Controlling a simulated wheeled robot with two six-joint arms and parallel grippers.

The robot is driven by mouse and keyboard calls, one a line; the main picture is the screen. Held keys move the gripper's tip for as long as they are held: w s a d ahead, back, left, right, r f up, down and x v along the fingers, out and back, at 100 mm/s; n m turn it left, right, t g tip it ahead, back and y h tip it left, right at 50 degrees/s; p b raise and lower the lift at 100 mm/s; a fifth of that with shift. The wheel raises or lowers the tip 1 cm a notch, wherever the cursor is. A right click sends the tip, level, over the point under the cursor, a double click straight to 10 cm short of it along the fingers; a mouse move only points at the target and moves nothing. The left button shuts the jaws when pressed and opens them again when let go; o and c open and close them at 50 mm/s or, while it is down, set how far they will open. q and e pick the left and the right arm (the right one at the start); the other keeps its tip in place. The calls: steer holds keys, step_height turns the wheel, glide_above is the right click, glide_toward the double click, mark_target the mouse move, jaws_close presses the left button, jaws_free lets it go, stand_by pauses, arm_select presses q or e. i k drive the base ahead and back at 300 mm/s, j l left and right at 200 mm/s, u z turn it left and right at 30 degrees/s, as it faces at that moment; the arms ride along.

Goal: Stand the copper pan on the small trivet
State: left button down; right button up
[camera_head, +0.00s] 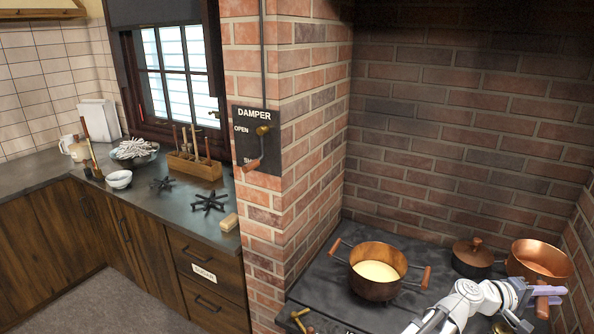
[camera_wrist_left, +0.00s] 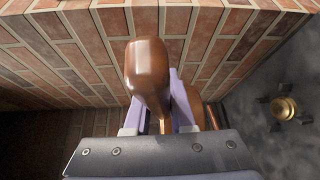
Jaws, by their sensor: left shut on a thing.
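A copper pan (camera_head: 540,257) stands at the right of the dark stove top. My left gripper (camera_head: 546,292) is shut on its wooden handle (camera_wrist_left: 149,72), which sits between the purple fingers in the left wrist view (camera_wrist_left: 157,112). Another copper pan (camera_head: 377,277), with two wooden handles and pale yellow contents, stands left of it. The small trivet (camera_head: 162,184) is a black star shape on the counter, beside a larger black trivet (camera_head: 208,202). Both trivets are bare. The held pan's base is partly hidden by my arm. My right gripper is not in view.
A lidded dark pot (camera_head: 472,257) stands between the two copper pans. Brick walls enclose the stove, and a brick corner (camera_head: 285,130) separates it from the counter. A wooden tool block (camera_head: 195,166), a bowl (camera_head: 119,179) and a pale block (camera_head: 229,222) surround the trivets.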

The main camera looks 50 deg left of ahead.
mark_target(161, 189)
steer(key=k, duration=0.55)
steer(key=u, duration=1.4)
steer(key=i+j+u, duration=0.4)
steer(key=i+j, duration=0.45)
steer(key=i, duration=0.15)
steer(key=i+j, duration=0.45)
steer(key=i, duration=0.2)
steer(key=i+j, duration=0.45)
steer(key=i, duration=0.15)
